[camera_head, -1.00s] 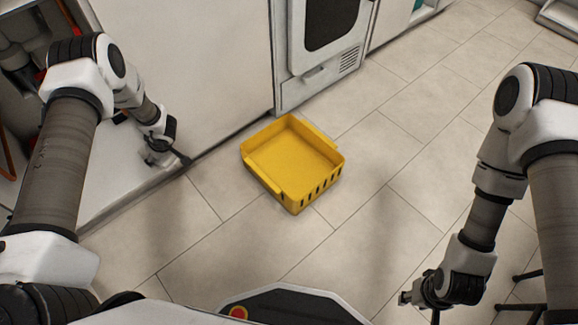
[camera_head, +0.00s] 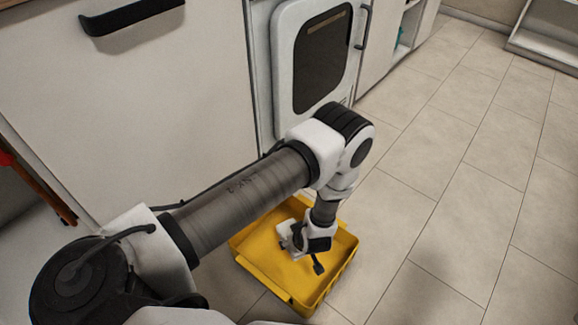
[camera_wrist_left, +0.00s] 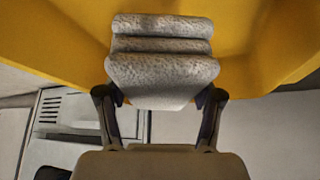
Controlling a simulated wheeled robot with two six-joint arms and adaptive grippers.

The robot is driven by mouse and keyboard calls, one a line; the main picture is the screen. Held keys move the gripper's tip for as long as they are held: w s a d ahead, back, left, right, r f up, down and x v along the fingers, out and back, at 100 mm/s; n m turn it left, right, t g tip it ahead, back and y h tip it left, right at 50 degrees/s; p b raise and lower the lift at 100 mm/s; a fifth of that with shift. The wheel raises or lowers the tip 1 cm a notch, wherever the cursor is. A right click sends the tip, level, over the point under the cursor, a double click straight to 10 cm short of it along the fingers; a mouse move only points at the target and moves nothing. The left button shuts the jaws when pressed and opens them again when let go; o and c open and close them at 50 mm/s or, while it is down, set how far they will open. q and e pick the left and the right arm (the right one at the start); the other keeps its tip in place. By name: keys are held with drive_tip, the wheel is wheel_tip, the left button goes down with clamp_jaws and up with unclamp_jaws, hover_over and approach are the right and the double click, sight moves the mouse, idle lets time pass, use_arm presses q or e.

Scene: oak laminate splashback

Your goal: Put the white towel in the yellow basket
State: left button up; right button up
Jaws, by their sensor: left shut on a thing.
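The white towel (camera_wrist_left: 162,75) is a folded, layered, fuzzy bundle that looks light grey in the left wrist view. My left gripper (camera_wrist_left: 160,105) is shut on it, with one finger on each side. The yellow basket (camera_head: 268,258) stands on the floor in front of the white appliance. In the head view my left gripper (camera_head: 308,250) points down over the basket's inside. Yellow basket walls (camera_wrist_left: 60,30) surround the towel in the left wrist view. I cannot tell whether the towel touches the basket floor. My right gripper is out of view.
A white appliance with a dark window (camera_head: 322,60) stands behind the basket. A white cabinet front with a black handle (camera_head: 130,15) is at the left. The tiled floor (camera_head: 450,220) to the right is clear.

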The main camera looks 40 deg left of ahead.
use_arm(q)
wheel_tip(320, 180, down, 9)
drive_tip(key=b, duration=0.4)
drive_tip(key=shift+r, duration=0.2)
drive_tip(key=o, duration=1.2)
drive_tip(key=shift+r, duration=0.35)
drive_tip(key=p+v, duration=0.6)
drive_tip(key=v, duration=0.5)
drive_tip(key=shift+s+d+r, duration=0.1)
drive_tip(key=shift+r, duration=0.2)
drive_tip(key=s+a+r+m+g+h, duration=0.1)
drive_tip(key=s+r+m+h, duration=0.1)
drive_tip(key=s+r+m, duration=0.2)
drive_tip(key=s+a+r+m+g+h, duration=0.1)
drive_tip(key=s+r+m+h, duration=0.2)
drive_tip(key=s+m, duration=0.5)
drive_tip(key=s+r, duration=0.1)
drive_tip(key=s, duration=0.4)
drive_tip(key=shift+r+g+h, duration=0.25)
drive_tip(key=shift+g+h, duration=0.05)
